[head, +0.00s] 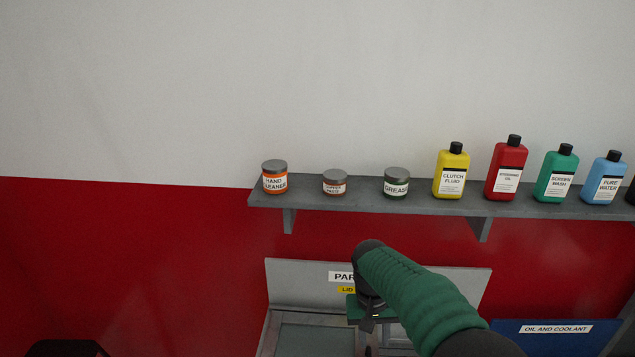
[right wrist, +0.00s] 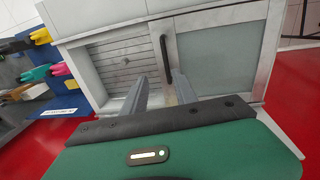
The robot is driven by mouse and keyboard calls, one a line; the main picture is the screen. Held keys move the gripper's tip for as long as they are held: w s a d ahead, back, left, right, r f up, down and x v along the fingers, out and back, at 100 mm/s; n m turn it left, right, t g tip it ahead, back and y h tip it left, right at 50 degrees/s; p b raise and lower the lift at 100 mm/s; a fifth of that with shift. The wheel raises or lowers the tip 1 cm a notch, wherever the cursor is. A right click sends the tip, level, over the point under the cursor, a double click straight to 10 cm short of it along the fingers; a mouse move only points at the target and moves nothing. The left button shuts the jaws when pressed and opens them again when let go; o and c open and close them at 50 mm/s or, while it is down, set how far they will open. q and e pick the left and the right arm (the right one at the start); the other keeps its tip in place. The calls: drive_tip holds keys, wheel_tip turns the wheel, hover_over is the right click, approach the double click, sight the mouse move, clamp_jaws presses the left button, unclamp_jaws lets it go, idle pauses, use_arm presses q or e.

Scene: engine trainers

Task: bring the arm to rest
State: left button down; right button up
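My right arm, in a green sleeve, reaches in from the lower right of the head view, below the shelf. Its gripper (head: 370,325) points down in front of a grey cabinet, partly hidden by the wrist. In the right wrist view the right gripper (right wrist: 160,88) shows two grey fingers spread apart with nothing between them. Beyond them is a cabinet front with a glass door (right wrist: 222,62) and a dark upright handle (right wrist: 166,60). I cannot tell whether the fingers touch it. My left gripper is in neither view.
A grey wall shelf (head: 350,203) holds hand cleaner (head: 274,177), a small tin (head: 335,183), grease (head: 397,184) and several bottles. A raised grey lid (head: 300,284) stands behind my wrist. A blue "OIL AND COOLANT" unit (head: 600,340) is at lower right.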

drive_tip(key=s+d+f+t, duration=0.1)
drive_tip(key=s+d+f, duration=0.1)
drive_tip(key=s, duration=0.8)
drive_tip(key=s+d+f+t+y, duration=0.1)
drive_tip(key=s+d+f, duration=0.2)
drive_tip(key=s, duration=0.8)
drive_tip(key=shift+s+d+n, duration=0.15)
drive_tip(key=shift+d+n, duration=0.1)
drive_tip(key=shift+n, duration=0.15)
drive_tip(key=shift+s+d, duration=0.1)
drive_tip(key=shift+d, duration=0.05)
